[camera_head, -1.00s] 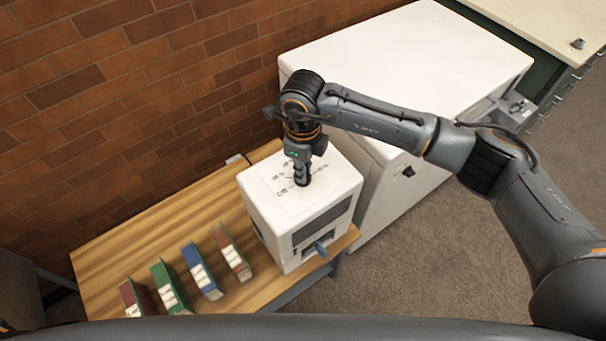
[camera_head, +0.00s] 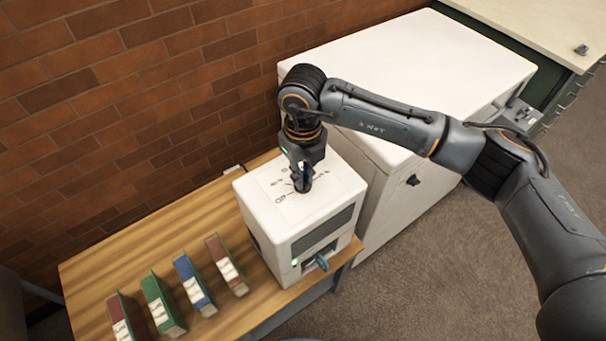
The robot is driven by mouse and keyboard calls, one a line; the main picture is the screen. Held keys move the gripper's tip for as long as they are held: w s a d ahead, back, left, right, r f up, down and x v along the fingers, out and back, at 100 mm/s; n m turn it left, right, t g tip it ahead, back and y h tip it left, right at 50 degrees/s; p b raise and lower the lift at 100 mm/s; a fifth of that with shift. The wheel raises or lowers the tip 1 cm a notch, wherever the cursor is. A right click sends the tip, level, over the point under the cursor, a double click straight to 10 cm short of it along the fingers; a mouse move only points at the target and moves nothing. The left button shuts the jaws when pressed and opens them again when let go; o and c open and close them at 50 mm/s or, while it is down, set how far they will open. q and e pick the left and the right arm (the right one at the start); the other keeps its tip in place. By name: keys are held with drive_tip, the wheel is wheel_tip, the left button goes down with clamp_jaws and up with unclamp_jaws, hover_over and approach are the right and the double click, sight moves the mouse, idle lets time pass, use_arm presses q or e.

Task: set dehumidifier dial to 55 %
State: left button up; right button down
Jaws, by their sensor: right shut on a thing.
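The dehumidifier (camera_head: 305,225) is a white box on the wooden table, with printed marks around a dial on its top. A small green light and a blue part (camera_head: 321,262) show on its front. My right gripper (camera_head: 302,186) points down onto the top and is shut on the dial, which it mostly hides. The dial's setting cannot be read; the printed marks are too small. My left gripper is not in view.
Several red, green and blue binders (camera_head: 192,285) stand on the wooden table (camera_head: 95,267) left of the dehumidifier. A large white cabinet (camera_head: 420,60) stands close on its right. A brick wall runs behind.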

drive_tip(key=c, duration=1.4)
unclamp_jaws()
wheel_tip(320, 180, up, 12)
